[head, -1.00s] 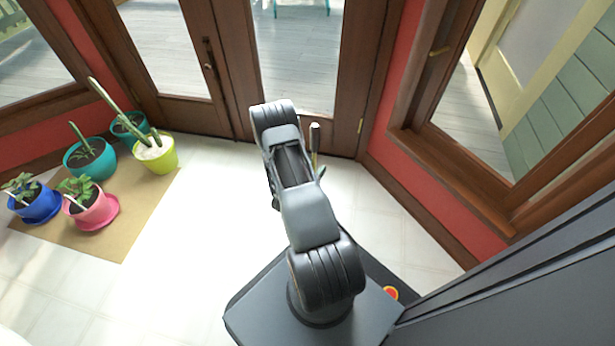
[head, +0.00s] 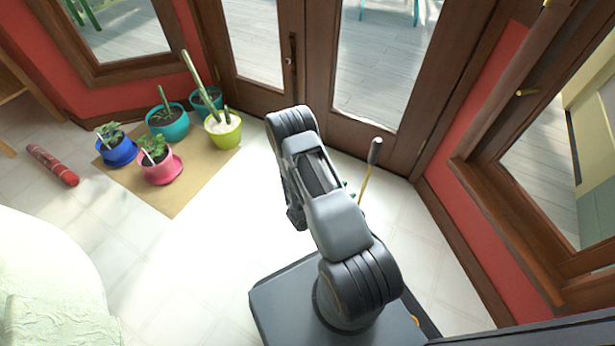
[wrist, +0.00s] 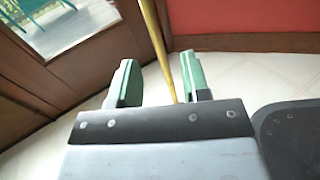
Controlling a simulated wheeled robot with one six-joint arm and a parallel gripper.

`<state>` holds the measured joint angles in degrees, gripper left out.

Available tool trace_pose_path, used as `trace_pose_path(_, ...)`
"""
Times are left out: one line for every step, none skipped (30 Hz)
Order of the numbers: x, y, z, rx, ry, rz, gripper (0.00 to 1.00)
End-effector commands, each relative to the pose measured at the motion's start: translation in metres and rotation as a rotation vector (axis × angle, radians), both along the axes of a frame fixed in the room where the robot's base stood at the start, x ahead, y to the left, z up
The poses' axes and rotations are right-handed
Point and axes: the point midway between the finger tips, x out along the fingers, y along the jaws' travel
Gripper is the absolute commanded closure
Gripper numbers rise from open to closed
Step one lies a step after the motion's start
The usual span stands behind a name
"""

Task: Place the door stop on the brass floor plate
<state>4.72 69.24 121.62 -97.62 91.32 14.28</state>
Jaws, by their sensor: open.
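A long yellow rod (head: 365,185) with a grey upper end stands on the floor in front of the glass doors, just right of my arm. It also shows in the wrist view (wrist: 158,42), where it runs between my fingers, nearer the right one. I cannot tell whether it touches that finger or whether it is part of the door stop. My gripper (wrist: 160,80) is open, with green pads; in the head view my arm mostly hides it. I cannot make out a door stop for certain, nor the brass floor plate.
Several potted plants (head: 168,120) stand on a tan mat (head: 185,190) at the left. A red roll-like object (head: 52,165) lies on the floor further left, near a pale covered surface (head: 45,280). Wooden doors and red walls close off the back and right. The middle floor is clear.

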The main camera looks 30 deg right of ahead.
Motion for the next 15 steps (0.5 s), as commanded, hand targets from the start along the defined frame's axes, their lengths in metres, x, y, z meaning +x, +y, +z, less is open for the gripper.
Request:
trace_pose_path(0.003,0.000,0.021,0.009,-0.050,-0.060,0.57)
trace_pose_path(0.003,0.000,0.033,0.020,-0.081,-0.105,0.57)
trace_pose_path(0.001,0.001,0.049,0.039,-0.126,-0.172,0.57)
trace_pose_path(-0.001,0.003,0.062,0.057,-0.164,-0.223,0.57)
trace_pose_path(-0.003,0.005,0.074,0.081,-0.202,-0.277,0.57)
trace_pose_path(-0.007,0.010,0.089,0.116,-0.257,-0.347,0.57)
trace_pose_path(-0.010,0.014,0.100,0.147,-0.301,-0.397,0.57)
trace_pose_path(-0.014,0.019,0.110,0.181,-0.342,-0.448,0.57)
trace_pose_path(-0.019,0.026,0.122,0.230,-0.401,-0.511,0.57)
trace_pose_path(-0.022,0.032,0.131,0.268,-0.445,-0.557,0.57)
trace_pose_path(-0.025,0.039,0.139,0.311,-0.492,-0.601,0.57)
trace_pose_path(-0.030,0.049,0.149,0.372,-0.552,-0.659,0.57)
trace_pose_path(-0.032,0.056,0.156,0.421,-0.599,-0.698,0.57)
trace_pose_path(-0.034,0.064,0.162,0.471,-0.646,-0.736,0.57)
trace_pose_path(-0.037,0.076,0.171,0.544,-0.709,-0.785,0.57)
